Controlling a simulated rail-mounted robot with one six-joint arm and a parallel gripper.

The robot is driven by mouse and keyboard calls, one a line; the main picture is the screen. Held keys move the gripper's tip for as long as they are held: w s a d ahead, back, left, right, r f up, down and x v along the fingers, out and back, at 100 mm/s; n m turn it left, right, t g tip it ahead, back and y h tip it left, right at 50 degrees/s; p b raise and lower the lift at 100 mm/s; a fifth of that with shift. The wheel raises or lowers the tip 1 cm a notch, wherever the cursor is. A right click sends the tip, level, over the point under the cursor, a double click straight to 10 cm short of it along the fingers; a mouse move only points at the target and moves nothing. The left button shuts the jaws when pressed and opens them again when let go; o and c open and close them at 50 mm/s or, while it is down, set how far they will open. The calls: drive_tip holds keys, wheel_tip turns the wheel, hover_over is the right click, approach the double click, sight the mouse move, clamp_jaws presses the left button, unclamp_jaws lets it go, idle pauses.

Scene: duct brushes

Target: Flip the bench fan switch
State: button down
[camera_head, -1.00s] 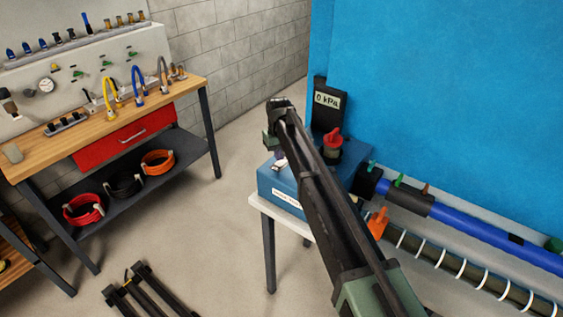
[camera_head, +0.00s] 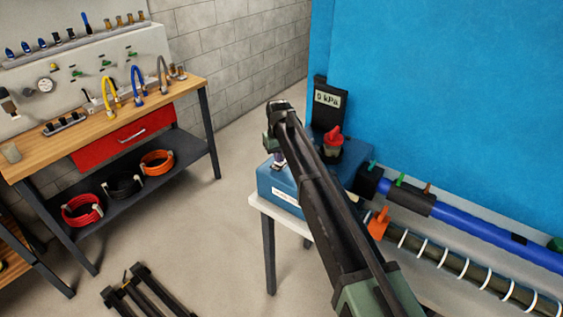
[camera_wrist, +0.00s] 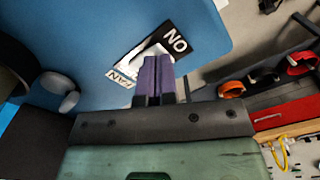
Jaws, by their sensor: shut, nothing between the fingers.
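The fan switch plate (camera_wrist: 173,42) is a black and white label with letters on top of the blue bench box (camera_wrist: 205,30). A white piece at its middle, apparently the switch lever, is partly hidden behind my fingers. My gripper (camera_wrist: 160,62) is shut and empty, its purple fingertips over the plate, at or very near the white piece. I cannot tell whether they touch. In the head view, my gripper (camera_head: 278,160) points down at the left part of the blue box (camera_head: 281,189), and my arm hides much of the box top.
A red knob (camera_head: 333,137) and a dark "0 kPa" gauge panel (camera_head: 328,101) stand right of my gripper. A blue duct (camera_head: 480,225) and an orange clamp (camera_head: 378,222) lie further right. A wooden workbench (camera_head: 165,97) stands at left, with open floor between.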

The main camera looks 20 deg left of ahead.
drive_tip(key=shift+f+b, duration=0.45)
drive_tip(key=shift+f, duration=0.05)
drive_tip(key=shift+r, duration=0.1)
wheel_tip(320, 180, up, 7)
drive_tip(key=p, duration=0.7)
drive_tip(key=s+d+m, duration=0.3)
drive_tip(key=s+d, duration=0.5)
drive_tip(key=d, duration=0.6)
drive_tip(key=s+d+m, duration=0.2)
drive_tip(key=s+d, duration=0.7)
drive_tip(key=d, duration=0.6)
drive_tip(key=s+d+m, duration=0.3)
drive_tip(key=s+d, duration=0.6)
drive_tip(key=d, duration=0.6)
drive_tip(key=shift+s+d+f+m, duration=0.15)
drive_tip(key=shift+s+f+m, duration=0.05)
drive_tip(key=shift+f+m, duration=0.1)
